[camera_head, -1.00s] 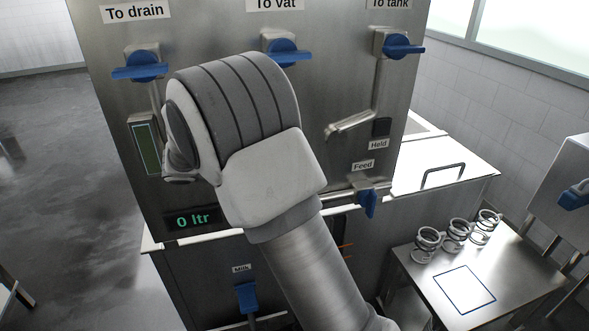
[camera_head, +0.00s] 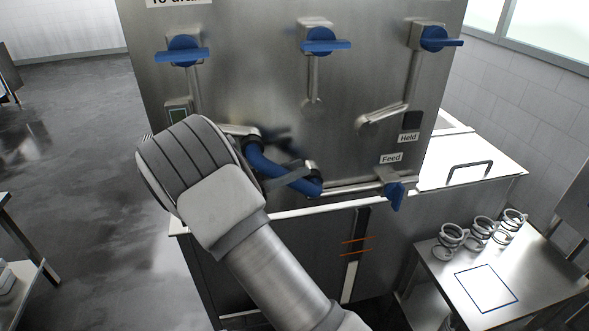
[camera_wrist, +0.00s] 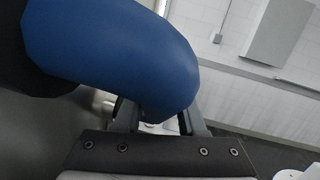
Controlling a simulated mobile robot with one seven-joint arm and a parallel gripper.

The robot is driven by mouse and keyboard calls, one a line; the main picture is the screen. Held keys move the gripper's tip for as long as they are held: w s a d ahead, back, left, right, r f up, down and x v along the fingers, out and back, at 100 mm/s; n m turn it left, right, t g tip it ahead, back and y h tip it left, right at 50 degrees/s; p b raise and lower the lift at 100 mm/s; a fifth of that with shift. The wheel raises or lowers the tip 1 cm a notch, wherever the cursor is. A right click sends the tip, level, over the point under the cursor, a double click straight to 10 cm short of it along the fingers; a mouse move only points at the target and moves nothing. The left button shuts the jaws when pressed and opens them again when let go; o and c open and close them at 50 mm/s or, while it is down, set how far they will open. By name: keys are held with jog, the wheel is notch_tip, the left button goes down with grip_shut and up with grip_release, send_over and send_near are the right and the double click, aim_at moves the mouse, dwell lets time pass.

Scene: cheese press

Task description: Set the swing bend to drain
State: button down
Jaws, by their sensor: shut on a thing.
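The swing bend (camera_head: 268,168) is a thick blue curved pipe on the front of the steel panel (camera_head: 265,85). Its lower right end meets the steel feed pipe (camera_head: 350,188). Its upper left end is at the short horizontal end of the drain pipe (camera_head: 238,130); I cannot tell whether they are joined. My gripper (camera_wrist: 158,118) is shut on the bend, whose blue body fills the upper left of the wrist view (camera_wrist: 110,50). In the head view my wrist hides the panel left of the bend. The vat pipe (camera_head: 313,85) and tank pipe (camera_head: 385,115) stand clear of it.
Blue-handled valves sit above the drain (camera_head: 183,52), vat (camera_head: 320,40) and tank pipes (camera_head: 435,38). A blue feed valve handle (camera_head: 395,195) is at the right. A steel table (camera_head: 530,300) with several coiled rings stands at lower right. Open floor (camera_head: 70,130) lies left.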

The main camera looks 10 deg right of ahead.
jog(key=shift+f, duration=0.1)
jog(key=c, duration=0.5)
grip_release()
jog(key=shift+a, duration=0.1)
jog(key=b+v, duration=0.3)
jog(key=v, duration=1.4)
jog(key=shift+a, duration=0.2)
